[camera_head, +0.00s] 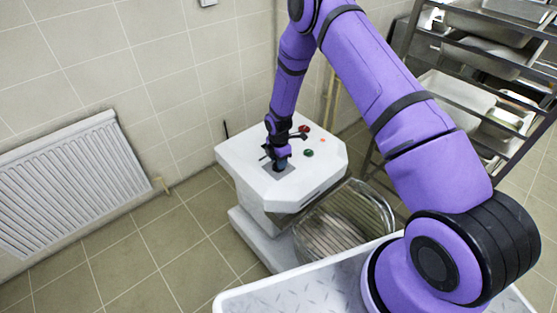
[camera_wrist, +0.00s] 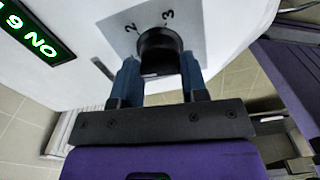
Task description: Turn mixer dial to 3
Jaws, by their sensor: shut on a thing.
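The mixer (camera_head: 255,175) is a white machine with a sloped top panel, standing in the middle of the head view. Its dial (camera_wrist: 160,48) is a black round knob on a grey plate (camera_wrist: 192,22), with the numbers 2 and 3 printed beyond it in the wrist view. My gripper (camera_wrist: 160,70) has its two blue fingers on either side of the dial and is shut on it. In the head view my gripper (camera_head: 281,163) reaches down onto the panel and hides the dial. Which number the dial points at cannot be told.
A red button (camera_head: 304,129) and a green button (camera_head: 309,153) sit on the panel right of my gripper. A lit green display (camera_wrist: 35,38) shows in the wrist view. A clear bowl (camera_head: 345,222) is below the panel. A tray rack (camera_head: 480,100) stands right, a radiator (camera_head: 70,185) left.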

